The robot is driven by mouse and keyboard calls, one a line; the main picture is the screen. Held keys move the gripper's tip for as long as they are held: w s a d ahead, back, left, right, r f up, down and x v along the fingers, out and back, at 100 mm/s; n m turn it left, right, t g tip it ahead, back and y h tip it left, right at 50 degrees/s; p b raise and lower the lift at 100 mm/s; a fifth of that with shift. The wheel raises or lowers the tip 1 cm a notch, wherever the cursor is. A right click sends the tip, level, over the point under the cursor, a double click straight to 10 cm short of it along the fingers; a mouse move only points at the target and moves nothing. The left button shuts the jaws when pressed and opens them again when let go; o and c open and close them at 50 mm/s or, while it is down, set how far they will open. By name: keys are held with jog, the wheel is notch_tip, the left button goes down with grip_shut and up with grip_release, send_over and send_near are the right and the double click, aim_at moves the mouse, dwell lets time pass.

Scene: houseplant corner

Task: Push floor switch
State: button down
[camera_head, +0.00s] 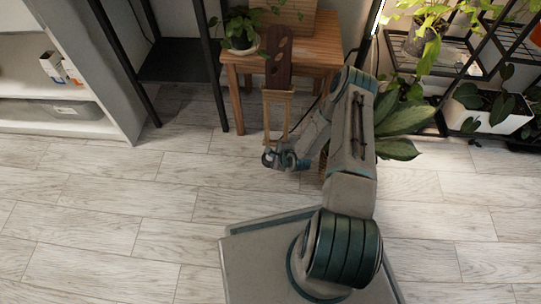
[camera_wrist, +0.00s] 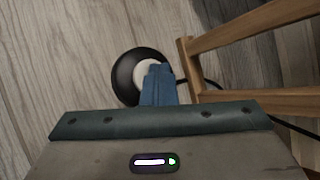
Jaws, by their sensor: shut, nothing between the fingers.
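The floor switch (camera_wrist: 124,78) is a round black disc with a pale round button (camera_wrist: 147,68) at its middle, lying on the wood floor in the wrist view. My gripper (camera_wrist: 159,68) is shut and empty. Its blue fingertips overlap the right part of the button and hide some of the disc. I cannot tell whether they touch it. In the head view my gripper (camera_head: 271,160) is low near the floor, in front of the wooden table. The switch is mostly hidden there by the gripper.
A dark cable (camera_wrist: 210,96) runs right from the switch. A leafy plant (camera_head: 399,115) is right of my arm. Floor at left is clear.

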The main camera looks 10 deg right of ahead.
jog(key=shift+r, duration=0.4)
jog(key=shift+r, duration=0.1)
jog(key=shift+r+p, duration=2.3)
jog(key=shift+r, duration=0.6)
